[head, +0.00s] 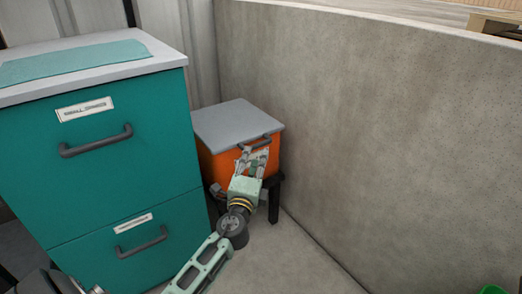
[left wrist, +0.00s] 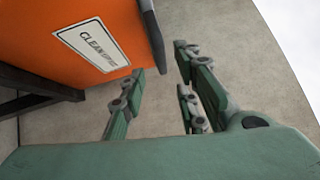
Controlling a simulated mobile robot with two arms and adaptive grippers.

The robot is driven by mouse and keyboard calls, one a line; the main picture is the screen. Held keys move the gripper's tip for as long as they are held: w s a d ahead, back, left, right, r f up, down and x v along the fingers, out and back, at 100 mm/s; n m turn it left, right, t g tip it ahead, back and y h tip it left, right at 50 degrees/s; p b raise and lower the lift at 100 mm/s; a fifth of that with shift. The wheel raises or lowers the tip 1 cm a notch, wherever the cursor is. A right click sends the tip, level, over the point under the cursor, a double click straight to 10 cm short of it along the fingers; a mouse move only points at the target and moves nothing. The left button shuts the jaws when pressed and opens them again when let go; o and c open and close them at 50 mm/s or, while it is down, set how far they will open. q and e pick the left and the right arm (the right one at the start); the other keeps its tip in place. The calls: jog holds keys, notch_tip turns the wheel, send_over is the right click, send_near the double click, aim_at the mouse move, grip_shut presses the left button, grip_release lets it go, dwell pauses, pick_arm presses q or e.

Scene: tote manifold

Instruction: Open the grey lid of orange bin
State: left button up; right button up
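The orange bin (head: 227,167) stands in the corner, its grey lid (head: 232,122) lying flat and closed on top. A dark bar handle (head: 254,143) runs along the lid's front edge. My left gripper (head: 254,152) is at the bin's front, just at this handle, and hides part of the front face. In the left wrist view its two fingers (left wrist: 160,62) are spread apart. The dark handle (left wrist: 152,38) reaches down toward the gap between the fingertips; I cannot tell if they touch it. The orange front (left wrist: 70,30) carries a white label (left wrist: 92,46). My right gripper is not in view.
A teal drawer cabinet (head: 120,160) with dark handles stands close on the bin's left. A concrete wall (head: 370,130) rises on the right. The bin rests on a dark stand (head: 274,198). The floor in front (head: 290,260) is clear.

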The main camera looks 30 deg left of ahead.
aim_at(259, 145)
pick_arm(q)
jog(key=b+x, duration=0.1)
jog(key=x, duration=0.6)
jog(key=shift+w+a, duration=0.15)
jog(key=shift+w, duration=0.05)
jog(key=shift+r, duration=0.1)
grip_shut()
